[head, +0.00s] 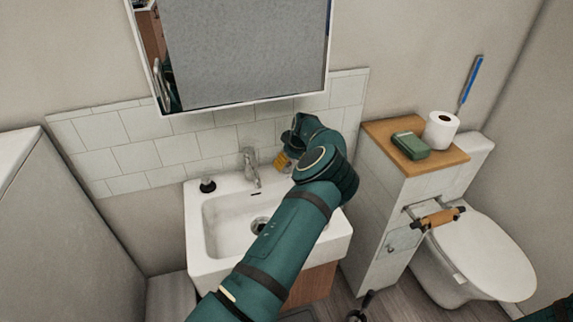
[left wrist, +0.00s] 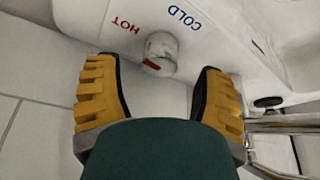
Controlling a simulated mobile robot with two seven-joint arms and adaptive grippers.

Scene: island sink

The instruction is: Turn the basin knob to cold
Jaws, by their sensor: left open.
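The basin knob (left wrist: 162,46) is a small pale cylinder with a red mark, in the left wrist view. Red "HOT" lettering (left wrist: 126,24) is to its left and blue "COLD" lettering (left wrist: 184,16) to its right. The red mark is on the knob's left side, toward HOT. My left gripper (left wrist: 160,72) is open, its yellow fingers either side of and just short of the knob, with a gap on both sides. In the head view the left gripper (head: 283,160) is at the basin's back right corner, and my arm hides the knob. My right gripper is not in view.
The chrome faucet (head: 250,167) stands left of my left gripper on the white basin (head: 197,222); its metal also shows in the left wrist view (left wrist: 280,127). A dark-topped item (head: 208,184) sits on the left rim. The mirror cabinet (head: 240,52) hangs above. A toilet (head: 480,255) is right.

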